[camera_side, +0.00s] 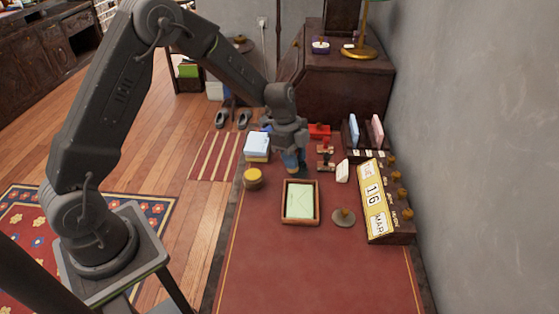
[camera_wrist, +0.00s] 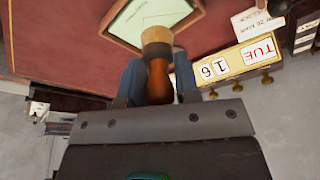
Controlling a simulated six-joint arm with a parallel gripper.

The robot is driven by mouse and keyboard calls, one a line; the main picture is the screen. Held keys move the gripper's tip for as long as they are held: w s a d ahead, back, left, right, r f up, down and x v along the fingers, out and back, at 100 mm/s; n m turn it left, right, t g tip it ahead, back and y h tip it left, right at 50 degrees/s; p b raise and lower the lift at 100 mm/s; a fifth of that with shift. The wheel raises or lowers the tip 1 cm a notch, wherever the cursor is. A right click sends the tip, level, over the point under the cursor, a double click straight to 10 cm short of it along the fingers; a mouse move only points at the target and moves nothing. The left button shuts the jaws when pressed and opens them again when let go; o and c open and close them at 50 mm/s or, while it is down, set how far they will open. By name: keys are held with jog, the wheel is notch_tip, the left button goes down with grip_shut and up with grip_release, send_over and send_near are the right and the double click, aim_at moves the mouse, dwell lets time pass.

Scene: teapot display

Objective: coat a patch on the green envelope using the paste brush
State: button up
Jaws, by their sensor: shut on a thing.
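The green envelope (camera_side: 300,198) lies flat in a brown wooden tray (camera_side: 284,203) on the red desk top. The envelope (camera_wrist: 150,17) and part of the tray show at the top of the wrist view. My gripper (camera_side: 291,161) is above the desk, just behind the tray's far edge. In the wrist view its blue fingers (camera_wrist: 158,82) are shut on the paste brush (camera_wrist: 157,50), which has an orange-brown handle and a tan end. The tan end overlaps the tray edge in that view; I cannot tell whether it touches anything. The brush is hardly visible from the side.
A round yellow jar (camera_side: 253,178) stands left of the tray. A blue-white stack (camera_side: 257,145) is behind the jar. A knobbed round object (camera_side: 343,217) stands right of the tray, with a yellow calendar (camera_side: 374,198) beyond it. Stamps (camera_side: 325,152) stand behind. The desk's front is clear.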

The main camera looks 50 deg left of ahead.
jog(key=shift+w+d+m+g, duration=0.3)
jog(key=shift+w+m, duration=0.15)
jog(key=shift+m, duration=0.55)
jog(key=shift+f, duration=3.45)
jog(key=shift+s+d+f, duration=0.4)
jog(key=shift+d+f, duration=0.05)
jog(key=shift+s+d, duration=2.15)
jog(key=shift+s, duration=0.05)
jog(key=shift+w+a, duration=2.5)
jog(key=shift+w+a+r, duration=0.1)
jog(key=shift+w+a, duration=0.05)
jog(key=shift+r, duration=3.95)
